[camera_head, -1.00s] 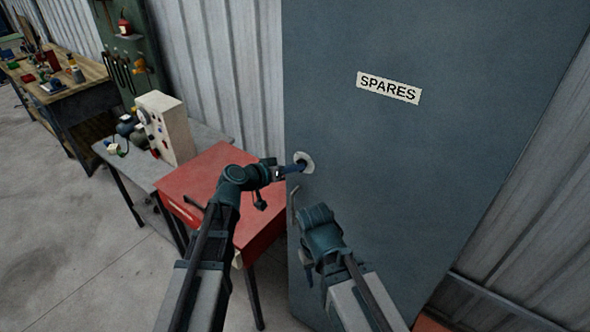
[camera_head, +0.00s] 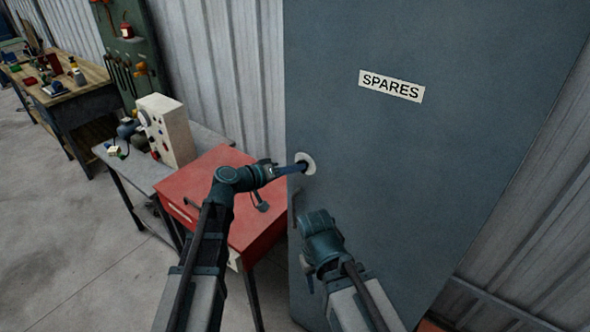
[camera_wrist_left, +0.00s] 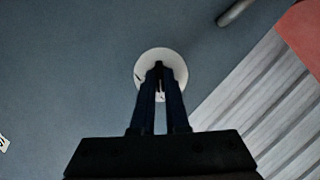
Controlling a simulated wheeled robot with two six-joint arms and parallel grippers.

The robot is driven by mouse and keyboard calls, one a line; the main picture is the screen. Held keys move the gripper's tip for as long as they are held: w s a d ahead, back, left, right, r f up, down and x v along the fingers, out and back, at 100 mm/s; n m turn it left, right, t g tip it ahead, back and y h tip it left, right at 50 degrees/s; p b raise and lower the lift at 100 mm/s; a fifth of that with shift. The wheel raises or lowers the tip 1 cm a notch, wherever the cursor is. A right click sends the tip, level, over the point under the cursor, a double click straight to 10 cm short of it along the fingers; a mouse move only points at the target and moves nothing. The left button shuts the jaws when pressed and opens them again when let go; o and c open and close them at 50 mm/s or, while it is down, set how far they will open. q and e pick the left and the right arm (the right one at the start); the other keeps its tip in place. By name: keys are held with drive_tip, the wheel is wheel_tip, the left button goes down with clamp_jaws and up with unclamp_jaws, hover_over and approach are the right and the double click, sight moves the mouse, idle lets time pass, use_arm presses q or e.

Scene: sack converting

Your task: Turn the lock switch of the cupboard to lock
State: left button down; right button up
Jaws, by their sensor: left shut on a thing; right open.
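The grey cupboard (camera_head: 430,170) with a "SPARES" label stands in front of me. Its lock switch has a round pale plate (camera_head: 309,162) near the door's left edge, which also shows in the left wrist view (camera_wrist_left: 145,66). My left gripper (camera_head: 297,168) is at the plate, its two fingers (camera_wrist_left: 161,82) shut on the dark lock switch. The fingers hide most of the switch, so I cannot tell exactly how it is turned. My right gripper (camera_head: 307,272) is lower, by the door's left edge, apart from the switch; its fingertips are largely hidden behind the wrist, and it is open.
A door handle (camera_head: 295,208) is below the lock and also shows in the left wrist view (camera_wrist_left: 236,12). A red cabinet (camera_head: 207,182) stands left of the cupboard, beside a bench with a white panel box (camera_head: 168,130). Open floor (camera_head: 60,230) lies at left.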

use_arm(q)
drive_tip(key=c, duration=0.9)
unclamp_jaws()
drive_tip(key=p+v, duration=0.3)
drive_tip(key=v, duration=1)
drive_tip(key=shift+s+a+r+p, duration=0.15)
drive_tip(key=shift+s+a+p, duration=0.15)
drive_tip(key=shift+p, duration=0.05)
